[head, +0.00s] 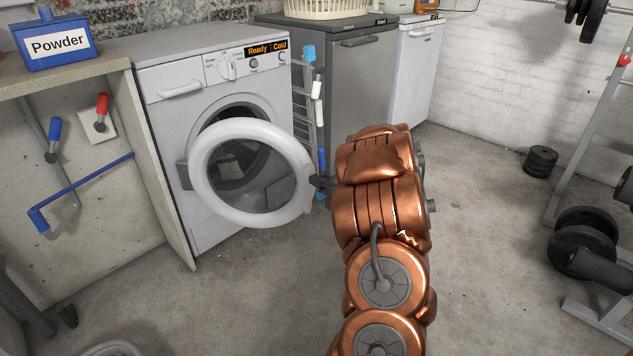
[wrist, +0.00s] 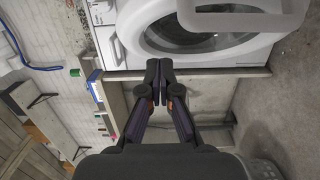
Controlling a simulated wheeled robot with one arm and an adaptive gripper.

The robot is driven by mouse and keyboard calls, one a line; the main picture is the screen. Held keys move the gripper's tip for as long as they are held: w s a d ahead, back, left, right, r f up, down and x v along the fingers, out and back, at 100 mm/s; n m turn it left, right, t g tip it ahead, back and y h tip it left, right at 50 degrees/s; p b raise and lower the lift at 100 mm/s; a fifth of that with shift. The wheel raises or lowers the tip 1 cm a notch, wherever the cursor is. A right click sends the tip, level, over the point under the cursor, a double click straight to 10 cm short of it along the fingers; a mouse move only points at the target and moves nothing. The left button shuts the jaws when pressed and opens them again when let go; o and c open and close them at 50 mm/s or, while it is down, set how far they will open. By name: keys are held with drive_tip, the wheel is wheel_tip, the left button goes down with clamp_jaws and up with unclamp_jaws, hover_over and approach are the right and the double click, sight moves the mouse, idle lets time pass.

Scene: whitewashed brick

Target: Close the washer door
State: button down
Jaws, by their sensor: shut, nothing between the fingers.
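The white washer (head: 225,75) stands against the back wall with its round door (head: 202,172) swung open, hinged on the left. The door's thick white ring and clear window stand out in front of the drum opening. My gripper (head: 318,184) is just at the right edge of the door ring in the head view; I cannot tell whether it touches. In the wrist view my gripper's fingers (wrist: 159,68) are together and empty. The arm hides little of the door.
A counter (head: 75,70) with a blue powder box (head: 56,42) stands left of the washer. A grey appliance (head: 345,75) and a narrow rack (head: 306,100) are on the right. Weights (head: 585,235) lie at far right.

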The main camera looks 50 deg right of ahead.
drive_tip(key=b, duration=0.2)
approach(295, 157)
drive_tip(key=w+a, duration=0.3)
drive_tip(key=w, duration=0.1)
drive_tip(key=shift+w+d+f+b, duration=0.1)
drive_tip(key=shift+w+d+b, duration=0.2)
drive_tip(key=shift+d, duration=0.2)
drive_tip(key=shift+w+d+f+b, duration=0.1)
drive_tip(key=shift+w+d+b, duration=0.15)
drive_tip(key=shift+d, duration=0.2)
drive_tip(key=shift+w+d, duration=0.6)
drive_tip(key=shift+d, duration=0.2)
drive_tip(key=shift+w+d, duration=0.1)
